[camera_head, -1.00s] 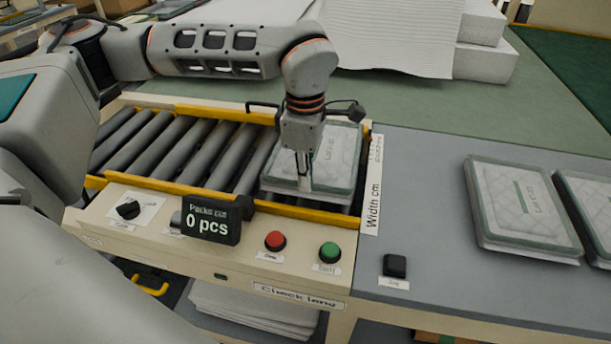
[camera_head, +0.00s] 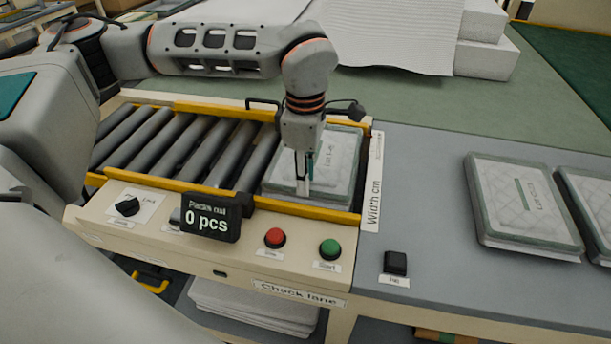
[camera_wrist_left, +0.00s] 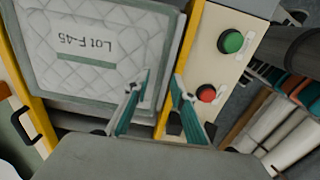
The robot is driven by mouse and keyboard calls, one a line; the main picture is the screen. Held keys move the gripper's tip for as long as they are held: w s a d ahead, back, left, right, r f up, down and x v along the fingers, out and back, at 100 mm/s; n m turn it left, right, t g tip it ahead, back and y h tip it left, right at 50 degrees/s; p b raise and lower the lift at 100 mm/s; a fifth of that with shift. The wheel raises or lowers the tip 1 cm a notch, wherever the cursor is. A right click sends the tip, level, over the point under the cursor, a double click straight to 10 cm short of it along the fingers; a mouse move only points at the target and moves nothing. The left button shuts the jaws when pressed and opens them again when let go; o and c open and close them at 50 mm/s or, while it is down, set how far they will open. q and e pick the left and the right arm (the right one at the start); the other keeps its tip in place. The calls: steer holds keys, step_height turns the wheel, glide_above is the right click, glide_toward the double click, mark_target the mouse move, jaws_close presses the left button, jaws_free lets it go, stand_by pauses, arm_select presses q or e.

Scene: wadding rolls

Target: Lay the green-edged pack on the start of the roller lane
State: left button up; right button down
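The green-edged pack (camera_head: 338,168) lies flat on the right end of the roller lane (camera_head: 190,147), between its yellow side rails. It is a quilted pale pack with a grey-green border; the wrist view shows its label, "Lot F-45" (camera_wrist_left: 82,45). My left gripper (camera_head: 305,182) points down over the pack's near left part in the head view. Whether a finger touches the pack is unclear. My right gripper is out of view.
A "0 pcs" display (camera_head: 211,217), red button (camera_head: 275,238) and green button (camera_head: 330,250) line the lane's front panel. Two similar packs (camera_head: 522,205) (camera_head: 592,205) lie on the grey table (camera_head: 425,190) at right. The table between lane and packs is mostly clear.

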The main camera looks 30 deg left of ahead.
arm_select(q)
step_height(320, 180, up, 13)
stand_by(0.3)
steer(key=shift+s+f, duration=0.1)
stand_by(0.4)
